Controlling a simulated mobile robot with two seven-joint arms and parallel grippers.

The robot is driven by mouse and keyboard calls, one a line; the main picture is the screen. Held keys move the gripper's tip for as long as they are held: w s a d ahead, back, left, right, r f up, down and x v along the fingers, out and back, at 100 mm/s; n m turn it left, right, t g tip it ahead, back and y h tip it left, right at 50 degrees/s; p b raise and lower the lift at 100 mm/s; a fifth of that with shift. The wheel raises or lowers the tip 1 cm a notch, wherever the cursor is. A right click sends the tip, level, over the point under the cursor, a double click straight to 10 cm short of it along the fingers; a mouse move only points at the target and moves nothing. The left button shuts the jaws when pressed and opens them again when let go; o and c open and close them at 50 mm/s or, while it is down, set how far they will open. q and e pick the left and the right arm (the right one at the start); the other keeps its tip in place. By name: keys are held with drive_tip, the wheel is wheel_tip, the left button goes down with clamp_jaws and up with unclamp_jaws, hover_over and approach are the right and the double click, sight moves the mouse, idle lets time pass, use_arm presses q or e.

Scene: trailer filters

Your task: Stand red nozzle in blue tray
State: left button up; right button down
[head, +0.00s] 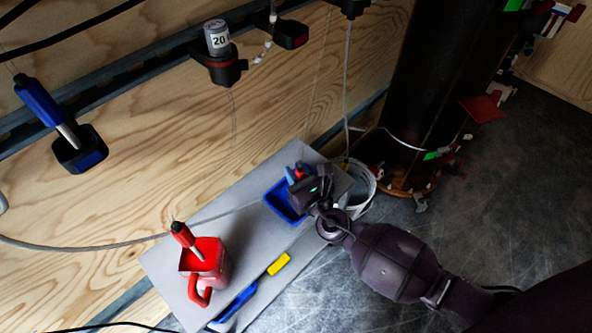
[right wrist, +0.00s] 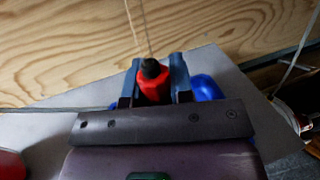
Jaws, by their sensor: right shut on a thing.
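My right gripper (head: 299,177) is at the blue tray (head: 289,213), over its far right part. It is shut on a red nozzle (head: 299,171), of which only a small piece shows in the head view. In the right wrist view the red nozzle (right wrist: 153,84) stands roughly upright between the two fingers (right wrist: 154,82), with its black end up and a thin line rising from it. Its lower end is hidden, so I cannot tell whether it touches the tray floor. A blue rounded part (right wrist: 207,88) shows beside the right finger. My left gripper is not in view.
A grey board (head: 240,221) carries the tray, a red jug (head: 211,262) with another red, silver-tipped tool (head: 188,240) at it, a yellow block (head: 278,264) and a blue-handled item (head: 237,303). A dark column (head: 425,80) stands behind right.

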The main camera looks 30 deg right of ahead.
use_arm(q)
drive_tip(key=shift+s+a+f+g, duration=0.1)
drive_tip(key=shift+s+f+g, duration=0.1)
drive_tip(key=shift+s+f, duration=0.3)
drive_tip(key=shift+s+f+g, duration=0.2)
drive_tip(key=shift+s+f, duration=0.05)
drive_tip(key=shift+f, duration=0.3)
use_arm(e)
drive_tip(key=shift+s+f, duration=0.15)
drive_tip(key=shift+f, duration=0.45)
use_arm(q)
drive_tip(key=shift+b, duration=0.3)
use_arm(e)
drive_tip(key=c, duration=0.9)
unclamp_jaws()
drive_tip(key=shift+s, duration=0.15)
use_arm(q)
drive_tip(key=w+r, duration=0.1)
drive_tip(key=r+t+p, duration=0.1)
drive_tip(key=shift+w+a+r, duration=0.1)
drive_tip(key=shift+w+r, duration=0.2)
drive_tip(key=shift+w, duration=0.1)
use_arm(e)
drive_tip(key=s, duration=0.7)
drive_tip(key=shift+d+r, duration=0.3)
